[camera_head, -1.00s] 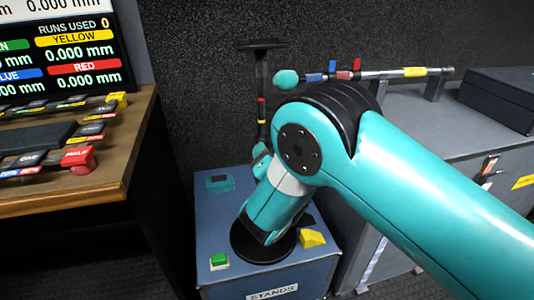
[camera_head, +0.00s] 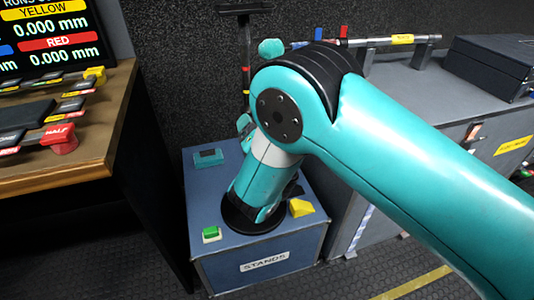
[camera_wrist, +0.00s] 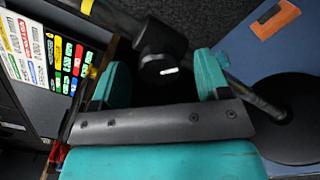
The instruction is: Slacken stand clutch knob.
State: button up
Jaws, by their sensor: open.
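The stand has a dark upright pole (camera_head: 249,55) with red and yellow bands and a round black base (camera_head: 230,221). My arm hides much of it in the head view. In the wrist view the pole runs diagonally to the round base (camera_wrist: 290,125). The black clutch knob (camera_wrist: 158,38), with a white mark on its lower side, sits on the pole. My gripper (camera_wrist: 160,68) is open, its teal fingers spread to either side of the knob. The knob lies around or just beyond the fingertips; I see no finger touching it. The head view hides the knob.
The stand is on a blue box labelled STANDS (camera_head: 220,268), with a green button (camera_head: 211,233) and a yellow wedge (camera_head: 301,207). A wooden desk (camera_head: 100,155) is left. A grey cabinet (camera_head: 400,95) with a banded rod and black case (camera_head: 490,65) is right.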

jog(key=b+v, duration=1.6)
jog(key=b, duration=0.2)
jog(key=shift+r, duration=0.1)
